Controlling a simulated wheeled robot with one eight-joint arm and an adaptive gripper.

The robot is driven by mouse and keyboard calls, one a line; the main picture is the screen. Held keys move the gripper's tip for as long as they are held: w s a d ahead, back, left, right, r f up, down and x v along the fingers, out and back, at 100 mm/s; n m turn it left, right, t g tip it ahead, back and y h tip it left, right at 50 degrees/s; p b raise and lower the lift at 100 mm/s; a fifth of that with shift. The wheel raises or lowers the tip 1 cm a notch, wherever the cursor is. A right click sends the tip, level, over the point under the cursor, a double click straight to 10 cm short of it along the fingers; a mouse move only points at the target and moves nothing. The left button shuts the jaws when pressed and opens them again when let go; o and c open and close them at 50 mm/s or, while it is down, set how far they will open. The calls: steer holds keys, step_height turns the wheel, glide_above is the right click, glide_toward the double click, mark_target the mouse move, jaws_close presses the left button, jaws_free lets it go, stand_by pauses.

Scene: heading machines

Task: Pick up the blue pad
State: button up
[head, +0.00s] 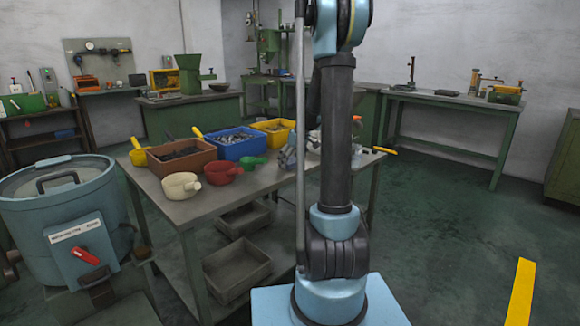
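I cannot make out a clear blue pad in the head view. A small flat blue item (65,133) lies on the lower shelf of the stand at the far left, too small to identify. A grey-blue crumpled-looking thing (288,157) lies on the near table, partly hidden behind my arm; I cannot tell what it is. My arm rises through the middle of the view and leaves it at the top. My gripper is not in view.
The near table (205,205) holds a blue bin (236,151), a brown bin (168,164), a yellow bin, and red, cream and green scoops. A light-blue drum machine (30,220) stands at left. A workbench (450,98) stands at back right.

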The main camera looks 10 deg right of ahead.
mark_target(291, 160)
steer(key=shift+c, duration=1)
steer(key=shift+r, duration=0.1)
step_height(291, 160, up, 10)
steer(key=o, duration=0.6)
steer(key=shift+c, duration=0.2)
steer(key=c, duration=0.3)
steer(key=shift+f, duration=0.2)
steer(key=shift+c, duration=0.3)
